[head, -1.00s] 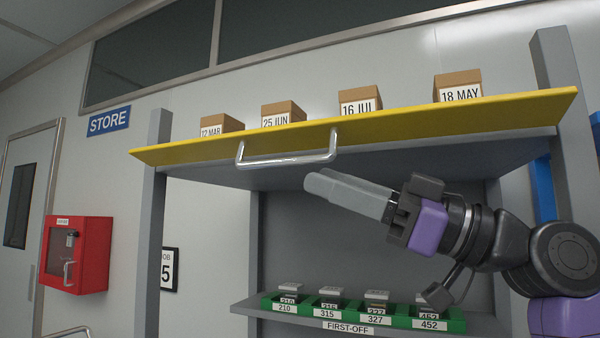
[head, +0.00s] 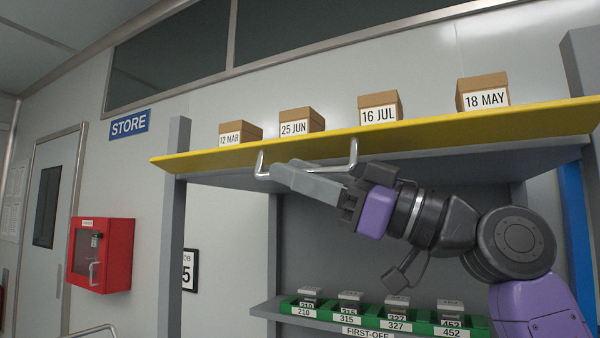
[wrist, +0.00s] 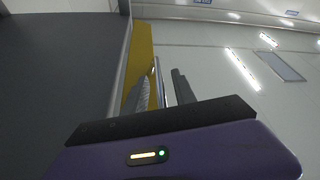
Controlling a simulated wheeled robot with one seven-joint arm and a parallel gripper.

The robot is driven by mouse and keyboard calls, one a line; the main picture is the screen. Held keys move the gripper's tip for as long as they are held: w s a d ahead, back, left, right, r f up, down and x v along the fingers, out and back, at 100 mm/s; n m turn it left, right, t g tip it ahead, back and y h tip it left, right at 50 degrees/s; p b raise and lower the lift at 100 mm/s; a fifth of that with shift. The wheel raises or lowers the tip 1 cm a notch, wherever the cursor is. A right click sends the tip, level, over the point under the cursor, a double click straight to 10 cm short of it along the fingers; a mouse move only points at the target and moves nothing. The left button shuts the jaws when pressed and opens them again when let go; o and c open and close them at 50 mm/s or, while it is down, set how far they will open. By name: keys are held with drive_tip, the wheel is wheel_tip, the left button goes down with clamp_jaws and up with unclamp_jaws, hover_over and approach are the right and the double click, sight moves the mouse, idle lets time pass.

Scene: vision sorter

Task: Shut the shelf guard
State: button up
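The shelf guard (head: 230,157) is a long yellow panel along the front of the top shelf, tilted outward at its edge. Its silver bar handle (head: 354,152) hangs from the front; the middle of the bar is partly hidden by my fingers. The guard also shows as a yellow strip in the wrist view (wrist: 143,48). My gripper (head: 283,178) is at the handle, coming from the right. In the wrist view my fingers (wrist: 161,78) are apart, with the handle bar (wrist: 158,70) appearing between them. Contact with the bar cannot be told.
Several dated cardboard boxes (head: 380,106) stand on the top shelf behind the guard. Below, green bins (head: 330,312) sit on a lower shelf. Grey posts (head: 172,240) flank the rack. A red wall box (head: 102,255) is at left. Space in front of the guard looks clear.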

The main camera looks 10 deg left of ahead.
sight(298, 139)
clamp_jaws()
